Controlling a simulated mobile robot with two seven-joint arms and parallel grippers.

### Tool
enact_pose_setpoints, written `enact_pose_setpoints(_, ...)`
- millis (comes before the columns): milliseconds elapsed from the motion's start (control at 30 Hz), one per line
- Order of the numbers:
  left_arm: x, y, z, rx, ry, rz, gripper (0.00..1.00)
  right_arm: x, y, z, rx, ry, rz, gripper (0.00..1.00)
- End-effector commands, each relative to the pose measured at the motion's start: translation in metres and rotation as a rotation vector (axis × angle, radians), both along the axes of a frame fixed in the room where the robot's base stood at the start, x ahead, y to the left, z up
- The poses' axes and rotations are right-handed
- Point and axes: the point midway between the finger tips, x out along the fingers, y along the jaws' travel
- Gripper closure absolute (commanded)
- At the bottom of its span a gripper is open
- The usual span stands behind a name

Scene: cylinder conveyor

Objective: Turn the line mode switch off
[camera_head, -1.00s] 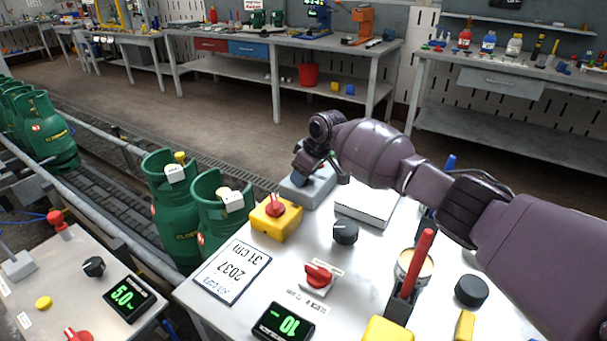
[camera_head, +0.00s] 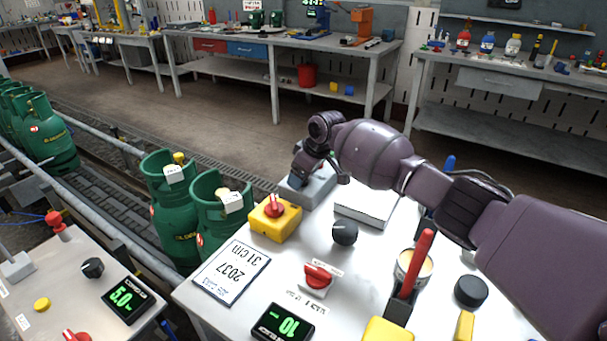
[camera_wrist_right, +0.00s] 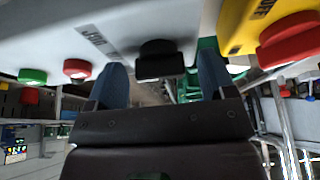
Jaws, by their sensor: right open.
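My right gripper (camera_head: 306,172) is over the grey box (camera_head: 318,188) at the far edge of the white panel table. In the right wrist view its two blue fingers (camera_wrist_right: 162,82) are apart and empty. A black switch knob (camera_wrist_right: 160,60) on the grey box shows between and just beyond the fingertips. I cannot tell whether they touch it. A label (camera_wrist_right: 98,40) is beside the knob, too blurred to read surely. The knob is hidden by the gripper in the head view. My left gripper is not in view.
A yellow box with a red knob (camera_head: 275,207) stands close beside the grey box. Green (camera_wrist_right: 32,76) and red (camera_wrist_right: 77,68) buttons are on the other side. Green gas cylinders (camera_head: 210,215) stand on the conveyor at left.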

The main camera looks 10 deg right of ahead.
Motion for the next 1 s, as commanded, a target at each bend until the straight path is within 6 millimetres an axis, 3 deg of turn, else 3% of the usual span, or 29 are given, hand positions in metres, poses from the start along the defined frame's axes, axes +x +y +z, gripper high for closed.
enact_pose_setpoints(400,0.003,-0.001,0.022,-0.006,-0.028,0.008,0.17,-0.016,-0.017,0.064,0.000,-0.008,-0.001,0.23)
enact_pose_setpoints(600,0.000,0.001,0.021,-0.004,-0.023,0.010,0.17,-0.025,-0.025,0.088,0.000,-0.003,-0.001,0.23)
enact_pose_setpoints(1000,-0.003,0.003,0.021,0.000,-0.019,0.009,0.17,-0.029,-0.029,0.099,0.000,0.001,-0.001,0.23)
